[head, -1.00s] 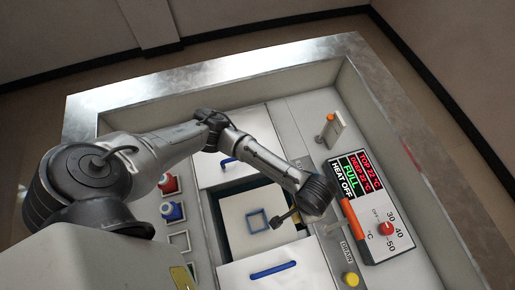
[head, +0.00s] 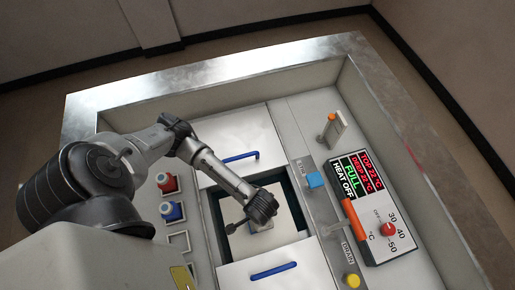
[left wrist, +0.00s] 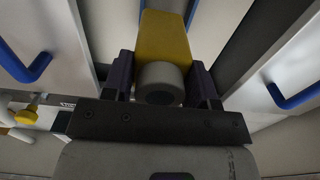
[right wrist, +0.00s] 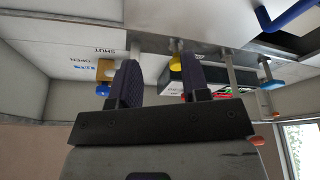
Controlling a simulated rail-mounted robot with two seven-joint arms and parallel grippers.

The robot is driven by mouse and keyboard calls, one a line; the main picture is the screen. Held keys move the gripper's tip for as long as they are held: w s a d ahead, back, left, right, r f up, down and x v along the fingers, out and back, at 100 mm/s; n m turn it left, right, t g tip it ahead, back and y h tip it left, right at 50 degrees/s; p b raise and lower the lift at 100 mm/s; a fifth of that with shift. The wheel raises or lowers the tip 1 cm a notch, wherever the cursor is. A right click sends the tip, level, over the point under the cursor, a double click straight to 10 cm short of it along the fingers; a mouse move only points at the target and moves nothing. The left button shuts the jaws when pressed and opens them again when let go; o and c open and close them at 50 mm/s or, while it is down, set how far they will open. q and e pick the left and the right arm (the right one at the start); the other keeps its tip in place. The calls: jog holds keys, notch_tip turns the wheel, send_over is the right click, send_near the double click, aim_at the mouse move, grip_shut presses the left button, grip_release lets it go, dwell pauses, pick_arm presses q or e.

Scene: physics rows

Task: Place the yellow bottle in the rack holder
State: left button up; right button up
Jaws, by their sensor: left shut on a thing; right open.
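The yellow bottle (left wrist: 165,38) is between the dark fingers of my left gripper (left wrist: 163,80), its pale round end facing the left wrist camera. In the head view my left gripper (head: 258,210) is over the square opening between two white lids; the bottle cannot be made out there. The rack holder (head: 178,242) is a pale square frame at the left, empty as far as it shows. A red bottle (head: 166,182) and a blue bottle (head: 171,210) stand above it in the picture. My right gripper (right wrist: 160,82) is open and empty in the right wrist view.
White lids with blue handles, upper (head: 240,158) and lower (head: 272,270), flank the opening. A control panel (head: 375,210) is at the right. A blue button (head: 315,180), a yellow knob (head: 352,281) and an orange-tipped lever (head: 333,125) are nearby.

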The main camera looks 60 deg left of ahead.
pick_arm(q)
jog(key=shift+s+a+f, duration=0.25)
jog(key=shift+a+f, duration=0.05)
jog(key=shift+a, duration=0.2)
jog(key=shift+f+b, duration=0.3)
jog(key=shift+f, duration=1.7)
jog(key=shift+f, duration=0.1)
jog(key=o, duration=1)
